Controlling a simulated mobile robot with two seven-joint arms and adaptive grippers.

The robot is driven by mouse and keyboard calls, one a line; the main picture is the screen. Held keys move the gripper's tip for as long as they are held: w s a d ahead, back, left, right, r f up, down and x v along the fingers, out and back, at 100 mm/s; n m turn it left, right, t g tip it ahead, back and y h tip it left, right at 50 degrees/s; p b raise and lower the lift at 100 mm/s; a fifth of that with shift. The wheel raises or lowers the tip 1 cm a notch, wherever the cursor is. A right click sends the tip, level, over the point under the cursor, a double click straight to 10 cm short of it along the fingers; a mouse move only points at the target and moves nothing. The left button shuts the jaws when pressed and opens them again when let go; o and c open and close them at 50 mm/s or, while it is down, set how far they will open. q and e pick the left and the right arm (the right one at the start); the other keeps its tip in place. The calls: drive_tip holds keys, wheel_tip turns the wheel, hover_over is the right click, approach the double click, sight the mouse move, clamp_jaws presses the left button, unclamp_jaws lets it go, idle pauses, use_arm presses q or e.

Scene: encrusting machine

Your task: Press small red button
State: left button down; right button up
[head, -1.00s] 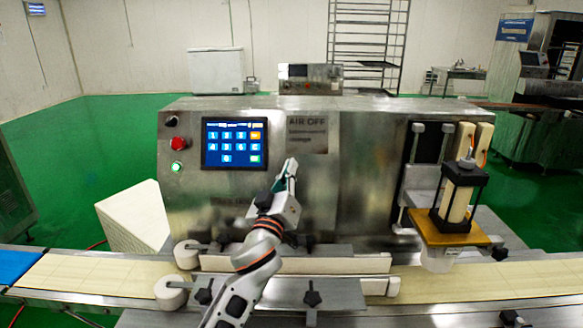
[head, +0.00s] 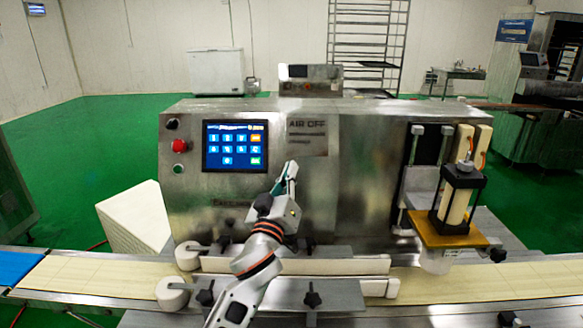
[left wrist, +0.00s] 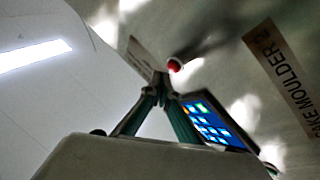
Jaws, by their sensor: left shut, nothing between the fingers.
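The red button (head: 179,146) is on the left of the machine's metal front, beside the touchscreen (head: 235,146). My left gripper (head: 290,166) is shut and empty, in front of the panel to the right of and below the screen, well to the right of the red button. In the left wrist view the shut fingertips (left wrist: 162,80) point up, with a small round red thing (left wrist: 175,65) just beyond them in the picture. I cannot tell whether it is the same button. The lit screen (left wrist: 215,122) lies to the right of the fingers. My right gripper is not in view.
A green button (head: 178,169) sits below the red one and a black knob (head: 171,123) above it. A conveyor belt (head: 85,275) with white guide rails (head: 320,267) runs along the front. A black-framed unit (head: 456,200) stands at the right.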

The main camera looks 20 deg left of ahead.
use_arm(q)
drive_tip(key=s+p, duration=0.1)
drive_tip(key=s+d+r, duration=0.1)
drive_tip(key=s, duration=0.1)
drive_tip(key=s+r+p, duration=0.1)
drive_tip(key=shift+s+d+r+p, duration=0.1)
drive_tip(key=shift+s+d+p, duration=0.05)
drive_tip(key=shift+p, duration=0.2)
idle(0.3)
idle(0.5)
